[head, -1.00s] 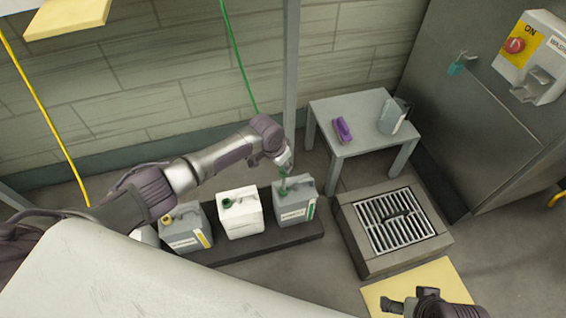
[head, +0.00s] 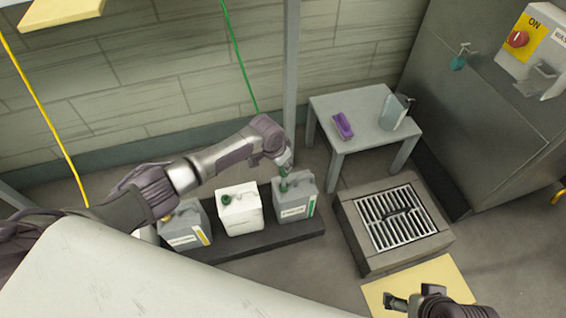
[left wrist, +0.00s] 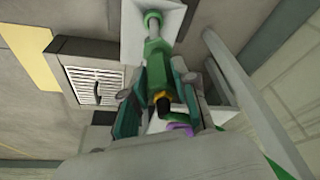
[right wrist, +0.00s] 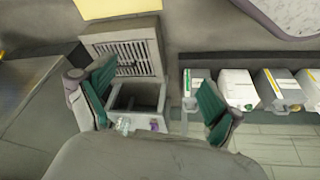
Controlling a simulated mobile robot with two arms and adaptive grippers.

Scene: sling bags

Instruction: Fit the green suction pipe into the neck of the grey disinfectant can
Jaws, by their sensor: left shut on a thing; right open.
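The grey disinfectant can (head: 297,207) with a green label stripe stands upright at the right end of a dark low plinth. My left gripper (head: 286,168) is above its neck, shut on the green suction pipe (head: 284,184). In the left wrist view the pipe (left wrist: 156,50) runs from between the fingers to the can top (left wrist: 176,20). Its far end meets the green neck area; I cannot tell whether it is inside or just above the opening. My right gripper (head: 398,302) is open and empty at the lower right, and its spread fingers show in the right wrist view (right wrist: 155,100).
A white can (head: 240,212) and a grey can with a yellow stripe (head: 185,230) stand left on the plinth (head: 265,246). A grey table (head: 345,107) holds a purple brush (head: 343,126) and a container (head: 395,112). A floor drain (head: 397,218) lies right.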

